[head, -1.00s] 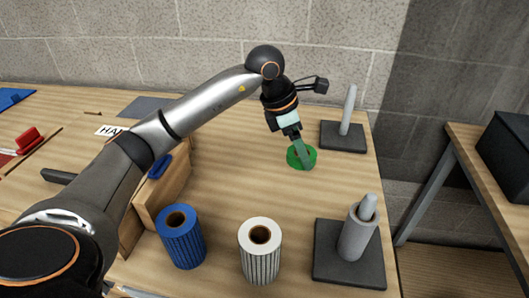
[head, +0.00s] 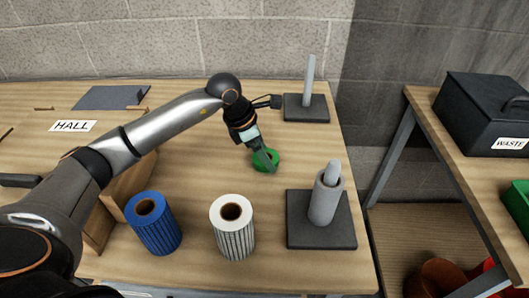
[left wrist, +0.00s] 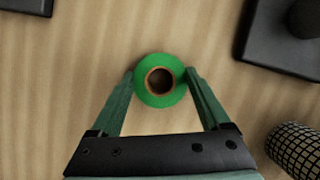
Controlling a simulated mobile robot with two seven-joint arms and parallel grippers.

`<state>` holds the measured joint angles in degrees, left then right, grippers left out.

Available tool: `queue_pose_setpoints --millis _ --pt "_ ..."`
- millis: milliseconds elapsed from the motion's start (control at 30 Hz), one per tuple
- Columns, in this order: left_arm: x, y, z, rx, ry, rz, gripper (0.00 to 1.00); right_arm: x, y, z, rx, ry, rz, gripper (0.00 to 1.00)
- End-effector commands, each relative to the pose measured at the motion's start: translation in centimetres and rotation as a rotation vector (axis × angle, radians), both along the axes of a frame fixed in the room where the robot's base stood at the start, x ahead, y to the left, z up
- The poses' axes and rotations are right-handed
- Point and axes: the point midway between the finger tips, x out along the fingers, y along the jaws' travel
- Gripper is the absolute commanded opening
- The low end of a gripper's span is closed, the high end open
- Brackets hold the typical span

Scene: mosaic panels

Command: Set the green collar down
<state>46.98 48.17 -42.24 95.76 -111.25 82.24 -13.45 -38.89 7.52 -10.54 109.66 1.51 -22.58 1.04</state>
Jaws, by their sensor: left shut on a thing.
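The green collar (head: 265,160) is a short green ring with a brown core. It is over the middle right of the wooden table, between the far and near peg stands. My left gripper (head: 268,163) points down at it, with its fingers on either side. In the left wrist view the collar (left wrist: 160,92) lies between the two green fingertips (left wrist: 162,80), its round hole facing the camera. The gripper is shut on it. Whether its underside touches the table cannot be told. My right gripper is not in view.
A far peg stand (head: 307,108) and a near stand with a grey sleeve (head: 323,204) flank the collar. A blue roll (head: 153,223) and a white striped roll (head: 232,228) stand in front. A wooden block (head: 122,190) is left. The tabletop around the collar is clear.

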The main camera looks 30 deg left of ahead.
Motion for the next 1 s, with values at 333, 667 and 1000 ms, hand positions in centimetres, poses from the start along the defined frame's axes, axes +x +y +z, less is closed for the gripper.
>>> queue_pose_setpoints --millis 333,667,1000 --pt "0.0 0.0 -0.2 0.0 0.0 0.0 1.0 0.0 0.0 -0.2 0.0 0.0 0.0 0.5" --pt "-0.2 0.3 1.0 0.0 -0.003 0.001 1.0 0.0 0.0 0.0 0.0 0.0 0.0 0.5" --pt "-2.1 2.3 7.7 0.001 -0.004 0.002 1.0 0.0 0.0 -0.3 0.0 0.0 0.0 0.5"
